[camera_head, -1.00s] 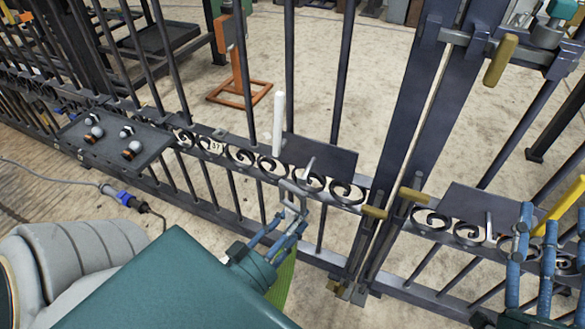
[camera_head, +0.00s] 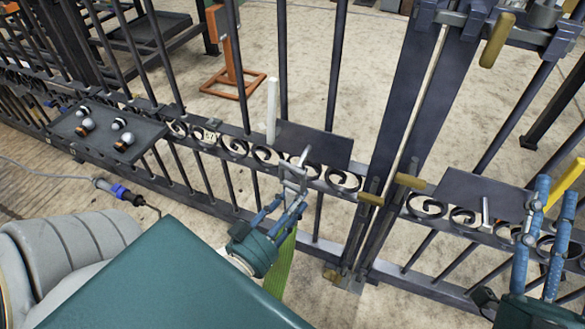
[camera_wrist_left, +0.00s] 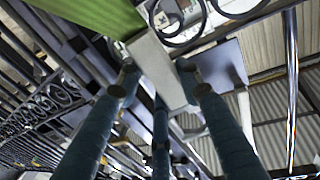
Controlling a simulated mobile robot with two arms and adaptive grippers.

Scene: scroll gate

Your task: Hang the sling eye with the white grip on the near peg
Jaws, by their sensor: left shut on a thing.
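My left gripper (camera_head: 290,198) is shut on the pale grip of the sling eye (camera_head: 292,178), just in front of the scrollwork rail. The left wrist view shows the whitish block-like grip (camera_wrist_left: 160,70) between the blue fingers. The green sling (camera_head: 282,265) hangs below the gripper; it also shows in the left wrist view (camera_wrist_left: 95,14). A short grey peg (camera_head: 304,156) stands at the dark plate (camera_head: 320,145) just above the eye. I cannot tell whether they touch. A similar peg (camera_head: 485,210) is on the right gate leaf. My right gripper (camera_head: 545,225) appears open at the right edge.
A tall white rod (camera_head: 271,108) stands left of the plate. A dark tray (camera_head: 70,125) with several metal knobs is at left. Upright gate bars and two wide posts (camera_head: 400,110) flank the gap. A yellow bar (camera_head: 566,182) is behind the right gripper.

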